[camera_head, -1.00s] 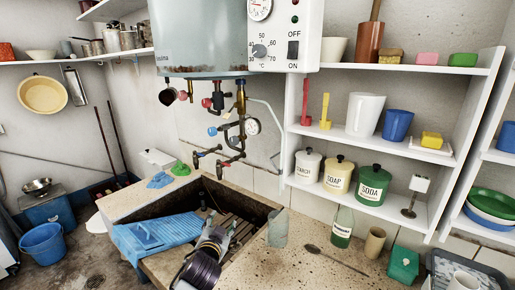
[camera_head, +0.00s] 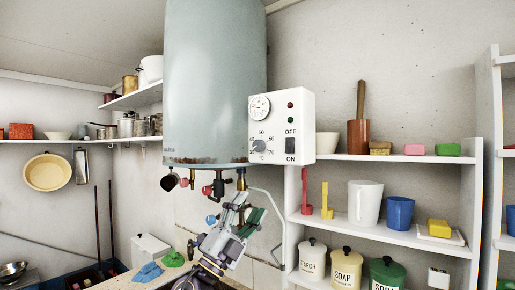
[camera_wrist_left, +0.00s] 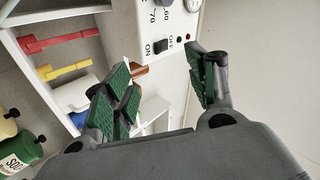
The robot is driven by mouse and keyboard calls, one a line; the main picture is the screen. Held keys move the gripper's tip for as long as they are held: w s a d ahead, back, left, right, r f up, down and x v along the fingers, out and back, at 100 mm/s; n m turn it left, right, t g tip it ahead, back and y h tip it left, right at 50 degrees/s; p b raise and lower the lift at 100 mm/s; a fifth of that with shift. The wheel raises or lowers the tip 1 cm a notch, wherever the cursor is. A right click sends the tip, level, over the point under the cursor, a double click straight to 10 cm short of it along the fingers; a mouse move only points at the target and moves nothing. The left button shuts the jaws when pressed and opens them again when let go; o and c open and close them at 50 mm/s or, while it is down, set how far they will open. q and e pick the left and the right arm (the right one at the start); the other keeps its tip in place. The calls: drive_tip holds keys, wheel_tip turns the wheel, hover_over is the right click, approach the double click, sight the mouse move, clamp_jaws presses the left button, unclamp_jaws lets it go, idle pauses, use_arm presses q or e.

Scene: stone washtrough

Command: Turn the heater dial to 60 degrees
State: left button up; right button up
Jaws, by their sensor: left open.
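The heater dial (camera_head: 258,146) is a small grey knob on the white control box (camera_head: 296,111), with numbers from 30 to 70 around it. I cannot tell exactly where its pointer stands. My left gripper (camera_head: 246,207) is open and empty, with green finger pads. It is below the control box, in front of the pipes, apart from the dial. Its open fingers (camera_wrist_left: 162,68) also show in the left wrist view.
The grey-blue heater tank (camera_head: 210,80) hangs left of the box. A black ON/OFF switch (camera_head: 290,146) sits right of the dial, with a gauge (camera_head: 260,107) above it. Pipes and taps (camera_head: 215,188) hang below the tank. A white shelf (camera_head: 400,158) with several items stands to the right.

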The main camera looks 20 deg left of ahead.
use_arm(q)
drive_tip(key=s+d+r+m+g+h, duration=0.2)
drive_tip(key=d+r+m+g+h, duration=0.5)
drive_tip(key=m+g, duration=0.5)
drive_tip(key=m+t+y, duration=0.2)
drive_tip(key=t+y, duration=0.3)
drive_tip(key=y, duration=0.8)
approach(257, 145)
drive_tip(key=v, duration=0.5)
drive_tip(key=shift+s+f, duration=0.1)
drive_tip(key=shift+d, duration=0.1)
drive_tip(key=p+x, duration=0.4)
drive_tip(key=x, duration=0.9)
drive_tip(key=shift+w+d+p, duration=0.1)
drive_tip(key=shift+w+p, duration=0.2)
drive_tip(key=shift+w, duration=0.1)
